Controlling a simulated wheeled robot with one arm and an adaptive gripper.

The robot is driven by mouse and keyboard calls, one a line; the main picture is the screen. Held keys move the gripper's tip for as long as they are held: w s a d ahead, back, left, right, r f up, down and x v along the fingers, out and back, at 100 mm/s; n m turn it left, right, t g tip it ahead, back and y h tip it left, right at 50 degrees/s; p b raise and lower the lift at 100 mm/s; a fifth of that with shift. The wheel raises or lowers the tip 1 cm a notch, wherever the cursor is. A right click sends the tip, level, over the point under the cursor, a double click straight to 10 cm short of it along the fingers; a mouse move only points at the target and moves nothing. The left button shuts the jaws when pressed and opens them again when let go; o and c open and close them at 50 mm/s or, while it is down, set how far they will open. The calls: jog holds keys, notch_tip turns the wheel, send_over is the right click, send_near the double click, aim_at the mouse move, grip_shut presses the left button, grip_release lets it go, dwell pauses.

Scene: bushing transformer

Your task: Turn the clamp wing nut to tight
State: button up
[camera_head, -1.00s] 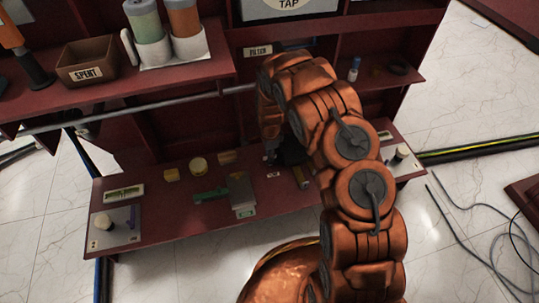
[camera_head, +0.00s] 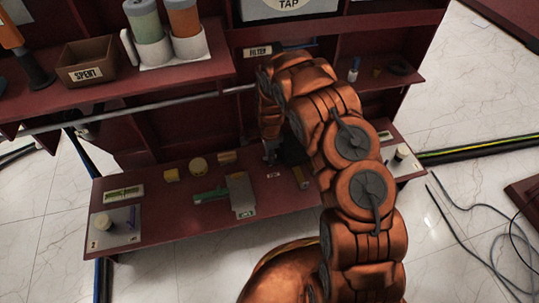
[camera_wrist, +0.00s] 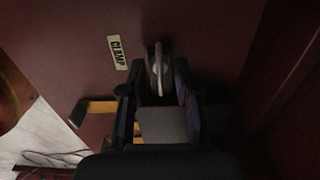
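The grey clamp wing nut (camera_wrist: 159,68) shows in the wrist view, seen nearly edge-on, beside the white CLAMP label (camera_wrist: 117,52). My gripper (camera_wrist: 161,72) has one dark finger on each side of it. The picture is too dark to tell whether the fingers touch the nut. In the head view my gripper (camera_head: 287,153) is low over the red bench, mostly behind my orange arm. The wing nut cannot be made out there.
The red bench (camera_head: 170,222) holds a grey block (camera_head: 241,192), a green piece (camera_head: 210,195) and several yellow parts. A yellow-topped bar (camera_wrist: 98,107) lies close left of my gripper in the wrist view. A shelf with a SPENT box (camera_head: 88,62) overhangs the left side.

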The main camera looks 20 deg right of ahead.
jog(key=shift+r, duration=0.1)
notch_tip(320, 180, up, 12)
dwell(0.5)
dwell(0.4)
jog(key=s+d+r+n+p, duration=0.15)
jog(key=s+r+p, duration=0.4)
jog(key=r, duration=0.65)
jog(key=s+r+n+p, duration=0.3)
jog(key=s+r+p, duration=0.3)
jog(key=r, duration=0.6)
jog(key=s+d+r+n+p, duration=0.1)
jog(key=s+r+n+p, duration=0.35)
jog(key=r, duration=0.75)
jog(key=s+a+r+n+g+p, duration=0.1)
jog(key=s+r+n+p, duration=0.8)
jog(key=s+r+p, duration=1.3)
jog(key=shift+s+a+r+g, duration=0.4)
jog(key=shift+s+a+r, duration=0.45)
jog(key=shift+s+r, duration=1.6)
